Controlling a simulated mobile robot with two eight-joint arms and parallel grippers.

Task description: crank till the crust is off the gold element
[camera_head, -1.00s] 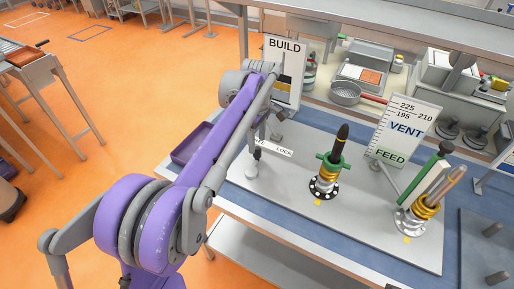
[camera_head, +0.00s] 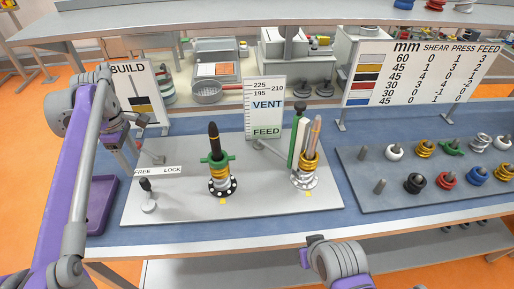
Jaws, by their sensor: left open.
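The left screw (camera_head: 213,142) stands upright with a black tip on a steel plate. A green winged piece (camera_head: 218,161) sits above its gold rings (camera_head: 220,174), over a black flange with white spots. The right screw (camera_head: 315,133) has a pale copper tip and gold rings (camera_head: 309,166), beside a green rod (camera_head: 297,136) and a white bar. I cannot make out a crust on either. My left gripper (camera_head: 147,152) is open at the plate's back left, apart from both screws. My right arm shows only links at the bottom; its gripper is out of view.
A FREE/LOCK lever (camera_head: 147,194) stands at the plate's front left. The BUILD sign (camera_head: 128,78) and VENT/FEED sign (camera_head: 266,106) stand behind. A peg board (camera_head: 425,207) with coloured rings is at right. A purple tray (camera_head: 100,204) lies at left.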

